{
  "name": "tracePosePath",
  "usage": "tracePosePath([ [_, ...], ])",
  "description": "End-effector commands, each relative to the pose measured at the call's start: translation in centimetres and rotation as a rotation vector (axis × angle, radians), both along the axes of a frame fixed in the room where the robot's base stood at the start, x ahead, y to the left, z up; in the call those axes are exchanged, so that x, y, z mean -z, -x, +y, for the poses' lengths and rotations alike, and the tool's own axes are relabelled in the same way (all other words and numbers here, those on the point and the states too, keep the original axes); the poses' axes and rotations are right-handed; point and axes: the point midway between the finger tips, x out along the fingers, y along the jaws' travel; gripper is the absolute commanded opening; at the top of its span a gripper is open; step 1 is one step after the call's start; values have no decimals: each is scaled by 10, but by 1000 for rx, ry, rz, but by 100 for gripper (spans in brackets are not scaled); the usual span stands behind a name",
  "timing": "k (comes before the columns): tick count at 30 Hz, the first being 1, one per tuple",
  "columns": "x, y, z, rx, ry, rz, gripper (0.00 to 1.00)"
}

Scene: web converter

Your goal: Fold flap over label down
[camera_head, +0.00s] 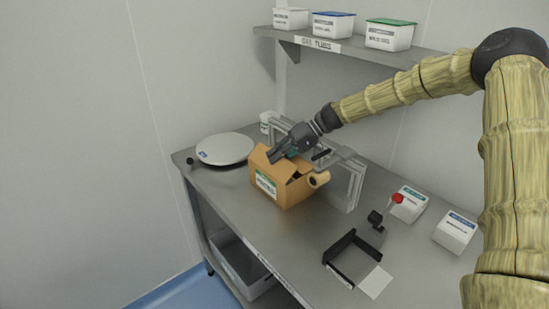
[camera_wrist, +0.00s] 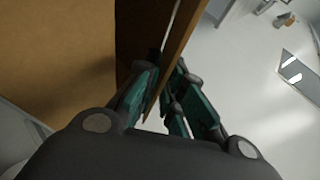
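An open brown cardboard box (camera_head: 293,190) stands on the steel table, with a white and green label (camera_head: 266,185) on its front-left face. The flap (camera_head: 259,157) above the label stands up rather than lying flat. My gripper (camera_head: 277,155) is over the box's top at this flap, partly hiding the opening. In the wrist view, my gripper's teal-padded fingers (camera_wrist: 168,88) lie close together, one on each side of a thin cardboard panel (camera_wrist: 186,28). I cannot tell whether they press on it. The box's inside is mostly hidden.
A round scale (camera_head: 225,149) stands left. A shelf (camera_head: 345,48) hangs above.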

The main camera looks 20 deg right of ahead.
Motion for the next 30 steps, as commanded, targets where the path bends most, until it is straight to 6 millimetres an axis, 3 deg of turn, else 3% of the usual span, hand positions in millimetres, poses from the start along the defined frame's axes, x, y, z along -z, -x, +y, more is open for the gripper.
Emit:
tracePosePath([
  [14, -6, 0, 0, 0, 0, -1, 25],
  [30, -86, 2, -1, 0, 0, -1, 25],
])
